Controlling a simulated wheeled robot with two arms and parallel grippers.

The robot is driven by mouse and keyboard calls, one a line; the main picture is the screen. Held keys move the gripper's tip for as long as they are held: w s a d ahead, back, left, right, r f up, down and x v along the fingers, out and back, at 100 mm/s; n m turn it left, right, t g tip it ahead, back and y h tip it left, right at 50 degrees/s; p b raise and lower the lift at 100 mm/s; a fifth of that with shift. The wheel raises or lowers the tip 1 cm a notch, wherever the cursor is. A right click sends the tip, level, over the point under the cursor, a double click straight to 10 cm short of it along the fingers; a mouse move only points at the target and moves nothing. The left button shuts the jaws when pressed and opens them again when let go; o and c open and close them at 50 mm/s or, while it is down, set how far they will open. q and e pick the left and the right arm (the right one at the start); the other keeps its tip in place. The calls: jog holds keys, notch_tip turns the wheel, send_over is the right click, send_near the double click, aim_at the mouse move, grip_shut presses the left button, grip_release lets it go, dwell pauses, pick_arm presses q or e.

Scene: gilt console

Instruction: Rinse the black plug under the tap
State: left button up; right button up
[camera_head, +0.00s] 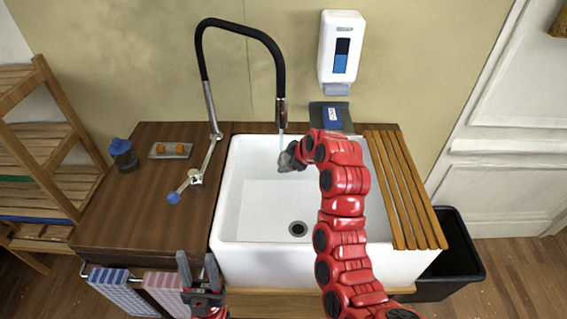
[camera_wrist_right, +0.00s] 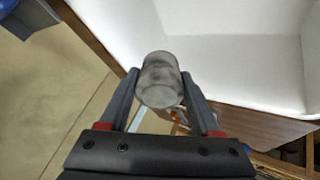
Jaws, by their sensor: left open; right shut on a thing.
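My right gripper (camera_head: 285,160) is over the back of the white sink (camera_head: 262,205), under the tap (camera_head: 281,112). A thin pale stream runs from the tap's nozzle down to it. In the right wrist view its fingers (camera_wrist_right: 160,95) are shut on the plug (camera_wrist_right: 160,78), which looks like a stubby mottled grey cylinder rather than plain black. In the head view the plug is hard to make out at the gripper. My left gripper (camera_head: 199,268) is open and empty, in front of the counter near the sink's front left corner.
A dark drain (camera_head: 298,229) is in the sink floor. A tap lever with a blue knob (camera_head: 173,198) stands left of the sink. A blue-lidded jar (camera_head: 123,154) and a small tray (camera_head: 170,150) are on the wooden counter (camera_head: 130,220). A slatted rack (camera_head: 405,190) covers the sink's right side.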

jog(key=shift+d, duration=0.1)
jog(key=shift+s+d+b, duration=0.2)
jog(key=shift+s, duration=0.45)
jog(key=shift+s+d+b, duration=0.15)
jog(key=shift+s+b, duration=0.05)
jog(key=shift+s, duration=0.4)
jog(key=s, duration=0.1)
jog(key=s+d+p, duration=0.1)
jog(key=s, duration=0.1)
jog(key=s+p, duration=0.1)
jog(key=s, duration=0.1)
jog(key=shift+s+d, duration=0.1)
jog(key=shift+d, duration=0.15)
jog(key=shift+r, duration=0.1)
dwell(0.4)
